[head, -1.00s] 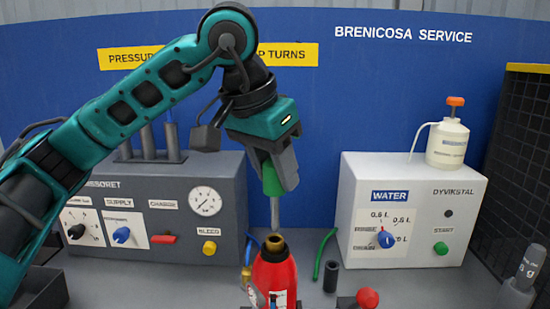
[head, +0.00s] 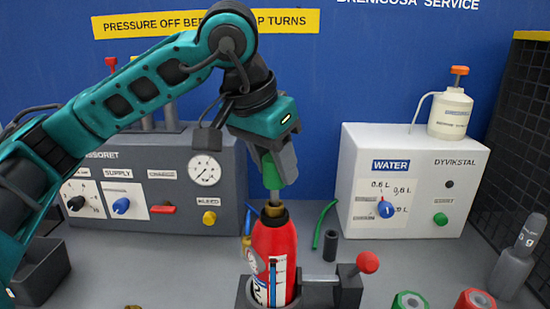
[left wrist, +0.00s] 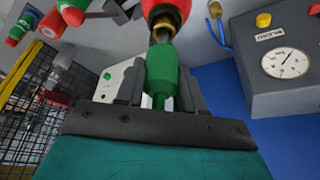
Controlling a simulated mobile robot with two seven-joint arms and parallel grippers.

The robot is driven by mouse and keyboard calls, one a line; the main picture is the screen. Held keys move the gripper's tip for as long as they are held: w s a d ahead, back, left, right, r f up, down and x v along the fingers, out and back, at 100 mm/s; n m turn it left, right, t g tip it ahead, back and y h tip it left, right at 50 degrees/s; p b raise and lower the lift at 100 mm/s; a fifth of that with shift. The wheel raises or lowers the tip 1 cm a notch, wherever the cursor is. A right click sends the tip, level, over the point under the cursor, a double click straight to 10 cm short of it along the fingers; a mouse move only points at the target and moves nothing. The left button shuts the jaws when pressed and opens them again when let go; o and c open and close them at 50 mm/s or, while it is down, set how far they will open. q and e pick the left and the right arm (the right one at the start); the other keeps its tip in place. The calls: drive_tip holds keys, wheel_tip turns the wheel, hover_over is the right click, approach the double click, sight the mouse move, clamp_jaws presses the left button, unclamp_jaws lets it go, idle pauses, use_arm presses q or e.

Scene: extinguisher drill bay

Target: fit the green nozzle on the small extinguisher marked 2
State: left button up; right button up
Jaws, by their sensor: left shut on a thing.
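My left gripper (head: 273,168) is shut on the green nozzle (head: 271,176) and holds it upright over the small red extinguisher (head: 273,245). The nozzle's thin grey stem is mostly out of sight, seemingly inside the extinguisher's brass neck (head: 274,209). A short gap shows between green body and neck. In the left wrist view the nozzle (left wrist: 161,72) points at the brass neck (left wrist: 163,30), roughly in line. The extinguisher stands in a dark clamp (head: 345,286) with a red knob; I cannot read a 2 on its label. My right gripper is not in view.
A grey panel (head: 150,226) with a gauge stands behind left, a white water unit (head: 345,190) behind right. Green (head: 409,300) and red (head: 476,299) caps sit front right.

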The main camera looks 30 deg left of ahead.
sight(275, 181)
use_arm(q)
drive_tip(key=shift+f+b, duration=1.15)
drive_tip(key=shift+f, duration=0.4)
drive_tip(key=o, duration=1.2)
drive_tip(key=p+v, duration=0.1)
drive_tip(key=v, duration=1.1)
drive_tip(key=shift+s+r, duration=0.2)
drive_tip(key=shift+r, duration=0.2)
